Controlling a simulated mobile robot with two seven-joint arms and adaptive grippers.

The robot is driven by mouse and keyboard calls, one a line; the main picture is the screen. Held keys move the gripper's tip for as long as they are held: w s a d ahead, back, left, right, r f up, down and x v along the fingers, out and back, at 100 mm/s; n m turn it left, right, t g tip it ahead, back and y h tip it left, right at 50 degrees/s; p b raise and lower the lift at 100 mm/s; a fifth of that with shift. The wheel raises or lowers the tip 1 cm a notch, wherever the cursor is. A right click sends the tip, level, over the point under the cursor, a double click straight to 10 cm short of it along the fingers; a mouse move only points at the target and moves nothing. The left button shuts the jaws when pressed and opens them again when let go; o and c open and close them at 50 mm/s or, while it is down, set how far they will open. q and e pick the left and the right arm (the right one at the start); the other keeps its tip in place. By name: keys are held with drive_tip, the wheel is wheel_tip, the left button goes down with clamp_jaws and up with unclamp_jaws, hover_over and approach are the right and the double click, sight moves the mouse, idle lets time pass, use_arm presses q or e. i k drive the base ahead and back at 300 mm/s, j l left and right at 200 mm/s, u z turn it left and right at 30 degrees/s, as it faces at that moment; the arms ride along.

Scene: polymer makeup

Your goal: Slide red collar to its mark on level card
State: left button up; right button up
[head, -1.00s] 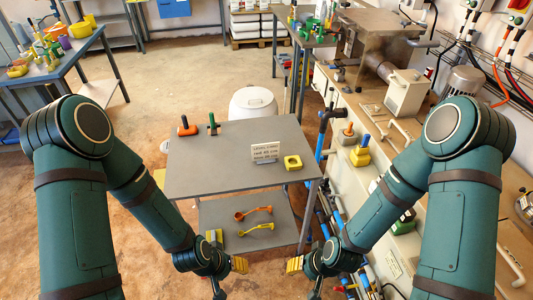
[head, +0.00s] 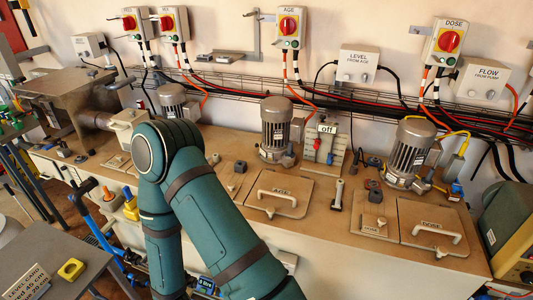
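The level card (head: 28,284) is a white printed card on the grey table at the lower left. Its lower part is cut off by the frame and its small text is only partly readable. A small red piece (head: 317,144) shows beside the "off" sign on the long bench, right of the middle motor. I cannot tell whether it is the red collar. One of my arms, seemingly the right (head: 205,215), rises from the bottom left of centre. Its gripper is hidden below or outside the frame. My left gripper is also out of view.
The bench holds several motors (head: 276,130), a hatch marked AGE (head: 280,193) and a hatch marked DOSE (head: 432,227). Red-knobbed switch boxes (head: 290,26) and cables line the wall. A yellow holed block (head: 71,270) sits on the grey table (head: 45,248).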

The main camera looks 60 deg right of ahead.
sight(318, 142)
drive_tip(key=z, duration=2.45)
drive_tip(key=j+z, duration=0.15)
drive_tip(key=z, duration=0.2)
drive_tip(key=j+z, duration=0.1)
drive_tip(key=z, duration=0.25)
drive_tip(key=k+j+z, duration=0.1)
drive_tip(key=z, duration=0.25)
